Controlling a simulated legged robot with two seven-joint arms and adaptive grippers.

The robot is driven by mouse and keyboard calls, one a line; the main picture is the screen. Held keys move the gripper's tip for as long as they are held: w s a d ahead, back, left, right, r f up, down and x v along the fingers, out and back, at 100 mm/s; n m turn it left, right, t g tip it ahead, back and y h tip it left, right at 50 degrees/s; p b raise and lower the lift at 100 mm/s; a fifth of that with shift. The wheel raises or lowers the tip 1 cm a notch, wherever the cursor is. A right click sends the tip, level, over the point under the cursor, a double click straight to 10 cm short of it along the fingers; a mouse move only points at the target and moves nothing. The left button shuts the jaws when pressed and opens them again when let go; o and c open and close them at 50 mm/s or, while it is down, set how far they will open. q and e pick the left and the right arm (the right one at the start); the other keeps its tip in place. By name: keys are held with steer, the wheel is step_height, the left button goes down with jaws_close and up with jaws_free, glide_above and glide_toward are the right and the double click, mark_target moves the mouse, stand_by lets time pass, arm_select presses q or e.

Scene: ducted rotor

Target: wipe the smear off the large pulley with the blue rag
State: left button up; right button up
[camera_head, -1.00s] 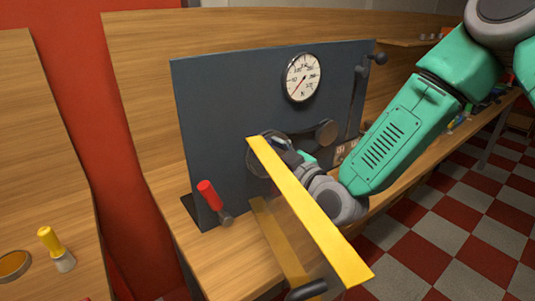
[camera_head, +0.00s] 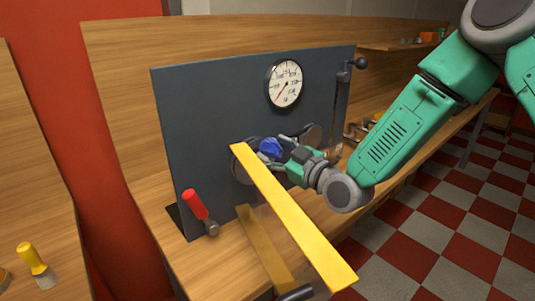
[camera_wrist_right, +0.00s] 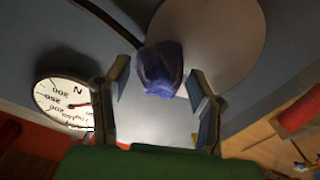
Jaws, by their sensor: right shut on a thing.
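My right gripper (camera_head: 273,150) is shut on the blue rag (camera_head: 270,147), in front of the dark panel. In the right wrist view the rag (camera_wrist_right: 163,68) is bunched between the fingertips of the gripper (camera_wrist_right: 158,85). The large pulley (camera_head: 240,166) is a grey disc on the panel, partly hidden by the yellow bar. The pale disc behind the rag in the right wrist view looks like this pulley (camera_wrist_right: 225,35). The rag overlaps its edge there; I cannot tell whether they touch. I cannot make out a smear. My left gripper is out of view.
A yellow-edged guard (camera_head: 290,215) stands in front of the pulleys, close to my right gripper. A smaller pulley (camera_head: 312,135) is to the right, below a round gauge (camera_head: 285,83). A red-handled lever (camera_head: 196,204) is at the panel's lower left.

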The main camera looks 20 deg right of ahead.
steer(key=shift+w+d, duration=0.1)
steer(key=shift+d, duration=0.3)
steer(key=shift+c, duration=0.2)
steer(key=shift+s+a+r+b, duration=0.1)
steer(key=shift+s+a, duration=0.3)
steer(key=shift+a, duration=0.85)
steer(key=shift+s+a+b, duration=0.15)
steer(key=shift+s+a, duration=0.3)
steer(key=shift+a, duration=0.8)
steer(key=shift+s+a+r+b, duration=0.1)
steer(key=shift+s+a, duration=0.3)
steer(key=shift+a, duration=0.85)
steer(key=shift+d+f, duration=0.1)
steer(key=shift+s+d, duration=0.1)
steer(key=shift+s, duration=0.15)
steer(key=shift+v, duration=2.75)
steer(key=shift+v, duration=1.45)
